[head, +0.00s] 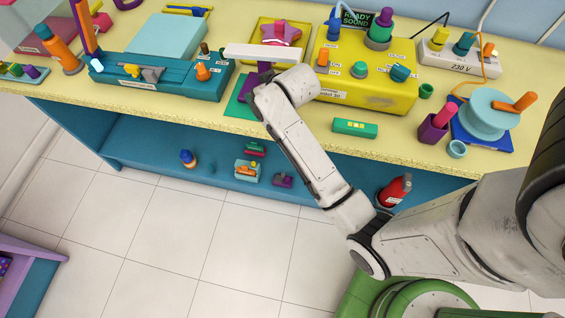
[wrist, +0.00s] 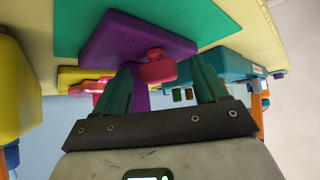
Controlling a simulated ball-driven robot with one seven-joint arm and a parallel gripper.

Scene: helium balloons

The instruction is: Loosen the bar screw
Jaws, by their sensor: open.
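A pink-red knob (wrist: 156,66), which looks like the bar screw, sticks out of a purple stand (wrist: 110,35) on a green mat (wrist: 200,20). The wrist view shows the scene tilted over, with the table at the top. My gripper (wrist: 160,64) is open, with its two dark green fingers on either side of the knob. I cannot tell whether either finger touches it. In the head view the purple stand (head: 264,67) shows only partly behind my arm, on the green mat (head: 240,98). The knob and fingers are hidden there.
A yellow box (head: 365,90) with several knobs stands right of the stand. A teal sealer-like machine (head: 160,80) is on the left, and a yellow tray (head: 255,38) with a pink part behind. A small green box (head: 355,128) lies near the front edge.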

